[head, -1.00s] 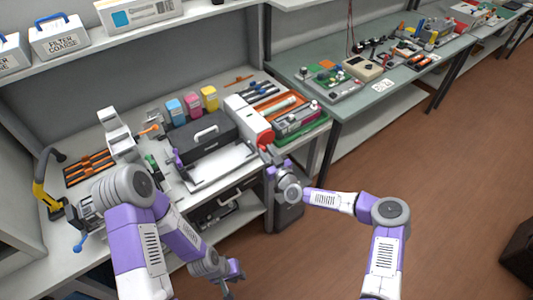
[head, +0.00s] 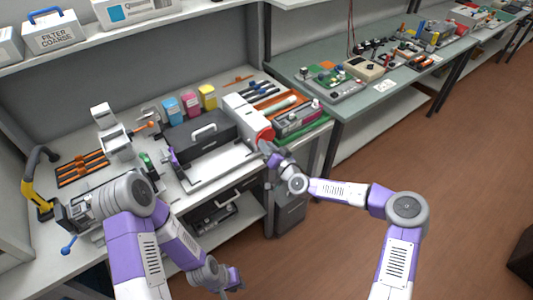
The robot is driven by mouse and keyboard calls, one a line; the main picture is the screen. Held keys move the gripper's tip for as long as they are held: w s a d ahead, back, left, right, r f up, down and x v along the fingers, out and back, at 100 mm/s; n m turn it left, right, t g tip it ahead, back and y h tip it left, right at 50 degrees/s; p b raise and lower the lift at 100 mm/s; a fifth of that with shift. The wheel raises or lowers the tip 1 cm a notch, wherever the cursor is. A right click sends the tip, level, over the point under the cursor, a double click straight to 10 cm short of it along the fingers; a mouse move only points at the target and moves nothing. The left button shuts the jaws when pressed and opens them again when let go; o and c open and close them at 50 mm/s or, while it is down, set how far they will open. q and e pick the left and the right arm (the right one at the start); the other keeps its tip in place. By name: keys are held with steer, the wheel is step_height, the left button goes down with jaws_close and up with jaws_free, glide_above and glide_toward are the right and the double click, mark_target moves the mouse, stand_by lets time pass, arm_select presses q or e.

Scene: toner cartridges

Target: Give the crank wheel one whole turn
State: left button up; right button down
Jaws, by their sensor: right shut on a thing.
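The crank wheel (head: 265,133) is a red disc on the front end of a white box-shaped unit (head: 240,112), at the bench's right side. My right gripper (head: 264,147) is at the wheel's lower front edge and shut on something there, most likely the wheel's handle. The gripper hides the gripped part, and the wheel's angle is hard to read. My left gripper (head: 236,284) hangs low in front of the bench, well away from the wheel. It is too small to tell whether it is open.
A dark case with a handle (head: 200,139) stands left of the unit, behind a white tray (head: 212,168). Blue, pink and yellow cartridges (head: 189,106) stand at the back. A grey tray with devices (head: 297,119) is close on the right. The floor before the bench is open.

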steer(key=m+b, duration=0.1)
steer(key=m, duration=0.1)
steer(key=d+r+m+b, duration=0.1)
steer(key=m+b, duration=0.1)
steer(key=w+m+b, duration=0.1)
steer(key=m+b, duration=0.1)
steer(key=shift+d+r+m+g+y, duration=0.15)
steer(key=shift+d+m+g+y, duration=0.15)
steer(key=shift+g, duration=0.1)
steer(key=m, duration=0.1)
steer(key=m+b, duration=0.1)
steer(key=m, duration=0.1)
steer(key=shift+w+d+r+b, duration=0.15)
steer(key=shift+w+d+b, duration=0.2)
steer(key=shift+b, duration=0.05)
steer(key=shift+w+d+r+m+g+y+b, duration=0.15)
steer(key=shift+d+m+g+y+b, duration=0.15)
steer(key=shift+m, duration=0.55)
steer(key=shift+w+d+f+m+g+y+b, duration=0.1)
steer(key=shift+w+d+m+y+b, duration=0.2)
steer(key=shift+m, duration=0.55)
steer(key=shift+s+a, duration=0.1)
steer(key=c, duration=0.9)
jaws_free()
